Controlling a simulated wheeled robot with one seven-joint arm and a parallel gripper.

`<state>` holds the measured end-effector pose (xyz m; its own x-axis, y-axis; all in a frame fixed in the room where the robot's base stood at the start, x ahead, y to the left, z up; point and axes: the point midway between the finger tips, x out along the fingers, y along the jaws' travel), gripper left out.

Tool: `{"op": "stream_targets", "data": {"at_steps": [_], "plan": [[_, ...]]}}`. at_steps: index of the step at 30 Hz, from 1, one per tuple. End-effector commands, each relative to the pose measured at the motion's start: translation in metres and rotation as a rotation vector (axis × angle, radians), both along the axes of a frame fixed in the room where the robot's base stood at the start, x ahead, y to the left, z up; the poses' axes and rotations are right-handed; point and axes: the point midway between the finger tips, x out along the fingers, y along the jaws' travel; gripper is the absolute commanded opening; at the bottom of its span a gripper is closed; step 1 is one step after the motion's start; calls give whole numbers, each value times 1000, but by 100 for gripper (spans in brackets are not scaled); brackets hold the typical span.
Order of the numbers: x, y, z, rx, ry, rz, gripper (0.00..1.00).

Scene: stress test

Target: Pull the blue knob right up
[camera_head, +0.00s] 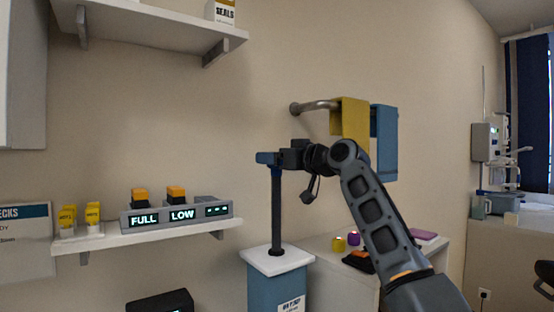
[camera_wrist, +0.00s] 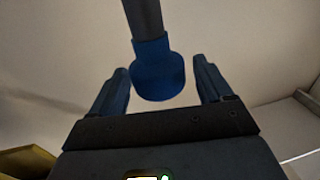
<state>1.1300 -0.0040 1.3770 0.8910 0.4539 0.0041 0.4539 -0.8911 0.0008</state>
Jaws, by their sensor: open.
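The blue knob (camera_wrist: 158,75) is on the end of a dark rod (camera_wrist: 144,18) in the wrist view. In the head view the dark rod (camera_head: 277,215) stands upright on a white-topped blue pedestal (camera_head: 277,261); the knob at its top is mostly hidden by my gripper. My gripper (camera_head: 269,158) is at the rod's top, reaching in from the right. In the wrist view my gripper (camera_wrist: 160,85) is open, with one finger on each side of the knob. Gaps show between the knob and both fingers.
A yellow box (camera_head: 349,124) and a blue one (camera_head: 385,142) hang on a wall rail behind my arm. A shelf (camera_head: 150,236) on the left holds a display unit (camera_head: 178,214). A low counter (camera_head: 325,247) with small items stands right of the pedestal.

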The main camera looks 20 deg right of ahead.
Motion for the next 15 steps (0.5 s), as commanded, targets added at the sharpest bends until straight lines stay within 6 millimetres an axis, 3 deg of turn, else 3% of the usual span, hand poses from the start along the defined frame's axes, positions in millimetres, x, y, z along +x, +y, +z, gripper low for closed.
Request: {"op": "stream_targets", "data": {"at_steps": [7,15], "plan": [[-7,-5,-3,-1,0,-1,79],[-44,-24,-4,0,-1,-2,79]]}}
